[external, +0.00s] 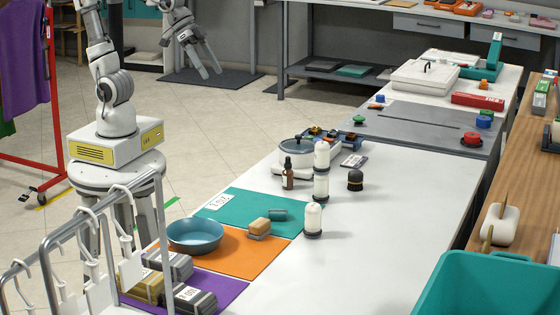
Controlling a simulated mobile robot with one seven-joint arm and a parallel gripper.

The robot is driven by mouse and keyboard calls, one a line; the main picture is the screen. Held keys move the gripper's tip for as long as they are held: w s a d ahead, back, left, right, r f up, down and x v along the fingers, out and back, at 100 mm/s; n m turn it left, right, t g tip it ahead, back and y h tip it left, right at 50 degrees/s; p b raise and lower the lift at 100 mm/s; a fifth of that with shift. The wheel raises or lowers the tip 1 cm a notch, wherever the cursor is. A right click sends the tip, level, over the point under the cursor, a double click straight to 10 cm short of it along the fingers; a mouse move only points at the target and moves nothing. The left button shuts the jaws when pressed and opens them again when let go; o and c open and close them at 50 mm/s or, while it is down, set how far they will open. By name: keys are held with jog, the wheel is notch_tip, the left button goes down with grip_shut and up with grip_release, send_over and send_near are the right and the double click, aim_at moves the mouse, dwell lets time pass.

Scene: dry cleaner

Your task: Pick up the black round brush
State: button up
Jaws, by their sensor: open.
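The black round brush (355,180) stands on the white table, right of the small bottles, with a dark rounded body and a lighter band. It stands apart from its neighbours. My gripper (211,72) shows at the upper left, hanging from my arm with its fingers apart and empty. It is far to the left of the brush and well above the table. Part of my arm is cut off by the top edge.
Near the brush are white bottles (313,219), a brown bottle (288,175) and a lidded pot (296,155). A teal bin (480,285) is front right. The white table (350,262) is clear in front.

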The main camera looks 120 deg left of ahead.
jog(key=w+a+f+n+t+b, duration=0.1)
jog(key=w+a+f, duration=0.1)
jog(key=w, duration=0.4)
jog(key=w+a+f+b, duration=0.1)
jog(key=w+f+b, duration=0.1)
jog(key=w, duration=0.3)
jog(key=n+t+y+b, duration=0.25)
jog(key=y+b, duration=0.25)
jog(key=b, duration=0.3)
send_over(364, 189)
jog(key=s, duration=0.3)
jog(key=shift+t, duration=0.45)
jog(key=f, duration=1.4)
jog(key=d+f, duration=0.1)
jog(key=f, duration=0.6)
jog(key=shift+w+f, duration=0.2)
jog(key=shift+a+f, duration=0.15)
jog(key=shift+f, duration=1.4)
notch_tip(364, 189, down, 5)
jog(key=shift+r+b, duration=0.2)
jog(key=shift+b, duration=0.65)
jog(key=shift+x, duration=1)
jog(key=shift+w+a, duration=0.15)
jog(key=shift+w, duration=0.35)
